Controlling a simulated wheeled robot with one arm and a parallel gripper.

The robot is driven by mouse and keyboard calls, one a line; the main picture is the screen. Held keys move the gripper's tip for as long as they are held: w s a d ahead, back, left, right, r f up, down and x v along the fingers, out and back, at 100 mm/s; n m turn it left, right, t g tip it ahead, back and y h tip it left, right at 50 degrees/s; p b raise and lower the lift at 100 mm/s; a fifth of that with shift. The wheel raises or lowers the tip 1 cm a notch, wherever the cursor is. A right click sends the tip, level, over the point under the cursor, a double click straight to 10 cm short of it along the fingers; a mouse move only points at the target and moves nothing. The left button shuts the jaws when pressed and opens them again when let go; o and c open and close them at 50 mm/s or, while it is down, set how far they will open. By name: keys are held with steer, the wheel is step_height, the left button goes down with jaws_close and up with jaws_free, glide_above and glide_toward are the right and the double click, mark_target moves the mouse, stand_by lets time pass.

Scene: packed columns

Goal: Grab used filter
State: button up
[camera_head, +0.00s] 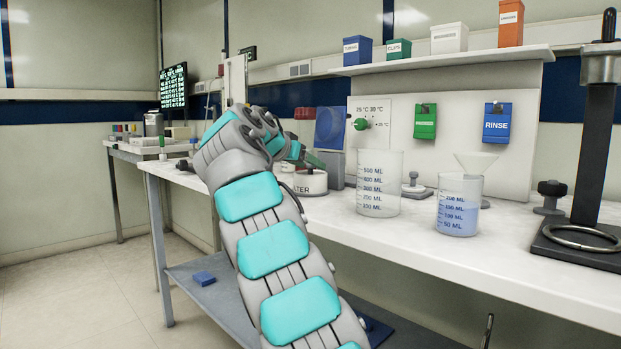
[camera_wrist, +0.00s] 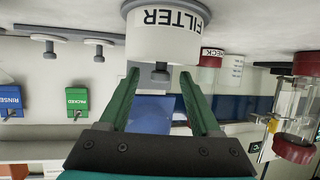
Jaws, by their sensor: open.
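A round white pot labelled FILTER (camera_wrist: 165,38) with a dark knob shows upside down at the top of the wrist view. In the head view the same pot (camera_head: 311,184) stands on the bench, partly hidden behind my arm. My gripper (camera_wrist: 159,75) has two green fingers spread apart, with nothing held between them. The fingertips are close to the pot, on either side of its knob in the picture; I cannot tell whether they touch it. In the head view my gripper (camera_head: 305,157) is partly hidden by my wrist. No loose filter can be made out.
A large beaker (camera_head: 379,185) and a smaller beaker with liquid (camera_head: 459,207) stand right of the pot. A black stand (camera_head: 590,150) is far right. A red-lidded CHECK jar (camera_wrist: 210,68) and a glass cylinder with red ends (camera_wrist: 297,100) are near the pot.

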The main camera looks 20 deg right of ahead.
jaws_close()
stand_by(0.4)
steer(key=shift+r, duration=0.15)
steer(key=shift+r+p, duration=1.35)
steer(key=shift+r, duration=0.35)
steer(key=shift+s+a+f+b, duration=0.1)
steer(key=shift+s+a+b, duration=0.1)
steer(key=shift+s+b, duration=0.65)
steer(key=s+a+b, duration=0.1)
steer(key=s+a, duration=0.1)
steer(key=s, duration=0.5)
steer(key=s+a+r+b, duration=0.1)
steer(key=s+b, duration=0.1)
steer(key=s, duration=0.4)
steer(key=shift+s+a+r, duration=0.25)
steer(key=shift+s+a, duration=0.15)
